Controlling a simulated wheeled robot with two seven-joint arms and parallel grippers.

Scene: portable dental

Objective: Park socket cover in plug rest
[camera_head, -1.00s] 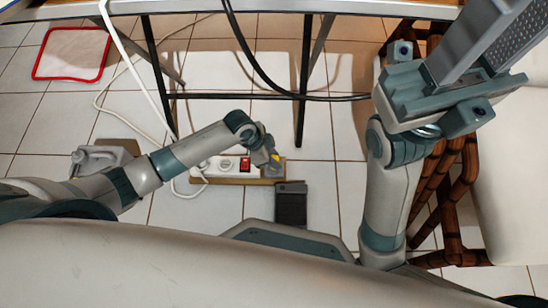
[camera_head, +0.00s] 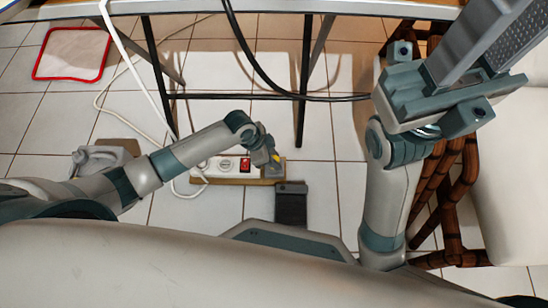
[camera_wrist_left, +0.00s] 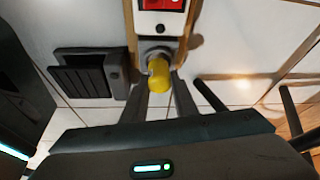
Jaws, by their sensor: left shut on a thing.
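The yellow socket cover (camera_wrist_left: 159,74) is between the fingertips of my left gripper (camera_wrist_left: 162,88), which is shut on it. In the head view the cover (camera_head: 276,158) is a small yellow patch, partly hidden by the gripper (camera_head: 272,157). It is at the right end of a white power strip (camera_head: 222,164) on the floor. In the left wrist view a grey round socket (camera_wrist_left: 154,49) lies just beyond the cover; I cannot tell whether they touch. A dark slotted tray (camera_wrist_left: 84,74), seemingly the plug rest, lies left of the strip's end. My right gripper (camera_head: 490,40) is raised at upper right, its jaw gap unclear.
A red switch (camera_head: 245,164) is on the strip. White and black cables run near the table legs (camera_head: 303,90). A grey jug (camera_head: 98,160) stands at left, a red-rimmed mat (camera_head: 72,53) behind it. A wicker chair frame (camera_head: 452,210) is at right.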

